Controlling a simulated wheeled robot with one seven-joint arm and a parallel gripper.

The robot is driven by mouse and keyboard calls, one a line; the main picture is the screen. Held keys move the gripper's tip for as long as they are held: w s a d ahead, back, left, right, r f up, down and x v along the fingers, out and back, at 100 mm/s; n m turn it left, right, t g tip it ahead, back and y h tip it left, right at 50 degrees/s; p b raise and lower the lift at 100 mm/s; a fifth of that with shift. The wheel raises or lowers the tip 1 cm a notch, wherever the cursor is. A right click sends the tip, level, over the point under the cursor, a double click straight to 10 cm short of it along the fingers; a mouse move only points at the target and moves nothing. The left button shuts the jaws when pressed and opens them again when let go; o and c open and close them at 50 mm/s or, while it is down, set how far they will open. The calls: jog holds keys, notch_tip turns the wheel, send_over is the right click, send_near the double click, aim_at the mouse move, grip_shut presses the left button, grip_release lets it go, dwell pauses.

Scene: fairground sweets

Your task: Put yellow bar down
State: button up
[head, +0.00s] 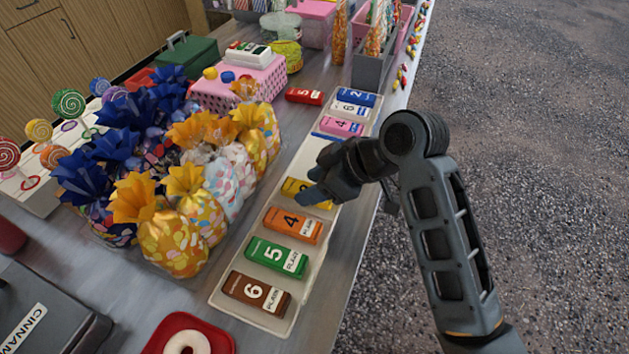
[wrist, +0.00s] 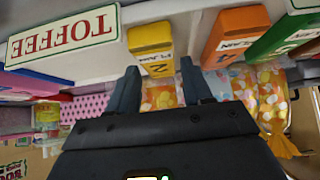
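The yellow bar (head: 307,193) lies in the long pale tray (head: 254,237), in line with the other bars. My gripper (head: 318,186) is low over it and hides part of it in the head view. In the wrist view the yellow bar (wrist: 151,42) sits at and just beyond my two fingertips (wrist: 160,70). The fingers are spread wider than the bar, with a visible gap on the right side. I cannot tell whether the left finger touches it.
Orange (head: 292,225), green (head: 276,256) and brown (head: 256,292) bars share the tray, with a pink bar (head: 341,127) farther up. A red bar (head: 305,96) lies outside it. Wrapped sweet bags (head: 175,240) crowd the left. A TOFFEE sign (wrist: 62,38) stands close to my gripper.

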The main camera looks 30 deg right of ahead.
jog(key=shift+o, duration=1)
jog(key=shift+r, duration=0.15)
jog(key=v, duration=1.2)
jog(key=shift+r+p, duration=0.4)
